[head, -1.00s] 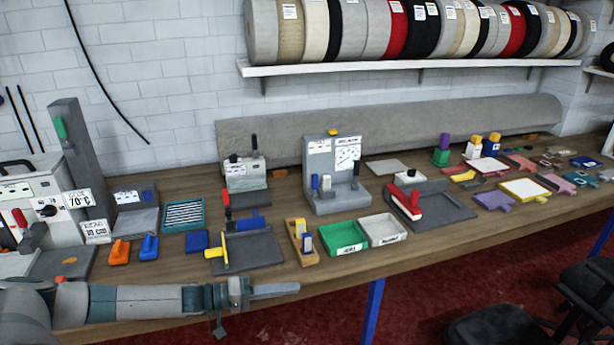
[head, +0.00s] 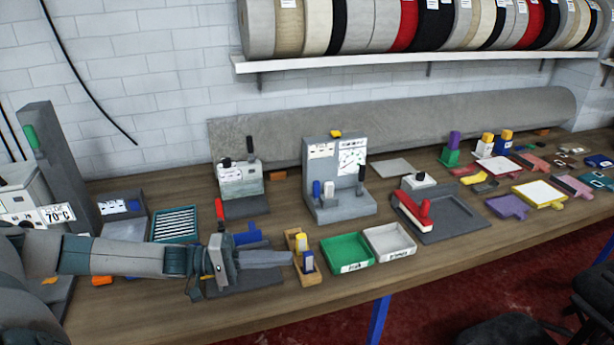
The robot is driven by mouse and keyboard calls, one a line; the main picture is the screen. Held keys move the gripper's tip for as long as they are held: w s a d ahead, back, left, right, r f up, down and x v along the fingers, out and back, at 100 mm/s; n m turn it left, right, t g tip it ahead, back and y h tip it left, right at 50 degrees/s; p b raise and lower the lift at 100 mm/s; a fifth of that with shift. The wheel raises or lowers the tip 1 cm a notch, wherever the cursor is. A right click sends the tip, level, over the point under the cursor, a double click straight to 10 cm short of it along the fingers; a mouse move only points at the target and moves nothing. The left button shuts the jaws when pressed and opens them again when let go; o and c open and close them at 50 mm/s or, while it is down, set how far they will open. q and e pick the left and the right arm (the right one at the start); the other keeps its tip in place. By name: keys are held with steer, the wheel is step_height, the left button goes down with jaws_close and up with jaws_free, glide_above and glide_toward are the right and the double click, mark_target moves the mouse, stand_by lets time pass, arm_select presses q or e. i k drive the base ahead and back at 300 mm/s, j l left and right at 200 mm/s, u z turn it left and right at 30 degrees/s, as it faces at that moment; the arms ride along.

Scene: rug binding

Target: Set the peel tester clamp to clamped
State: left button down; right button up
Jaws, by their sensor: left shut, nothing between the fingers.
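A grey upright stand (head: 320,185) with white charts on its face is at the middle of the bench. A black-topped lever (head: 361,173) stands up at its right side, and a blue peg and a pale peg stand on its base. A smaller tester-like unit (head: 240,180) with a black upright handle is to its left. No readable label shows which one is the peel tester. My left gripper (head: 289,258) is shut and empty, in front of both units, with its fingers pointing right near a wooden block. It hides part of a dark grey board. My right gripper is not in view.
A green tray (head: 334,242) and a white tray (head: 409,248) are right of my left gripper. A grey plate with a red-handled tool (head: 411,212) lies farther right. A grey roll (head: 430,125) runs along the wall. Bare wood shows along the front edge.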

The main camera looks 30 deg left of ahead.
mark_target(316, 183)
steer(key=i+j, duration=1.25)
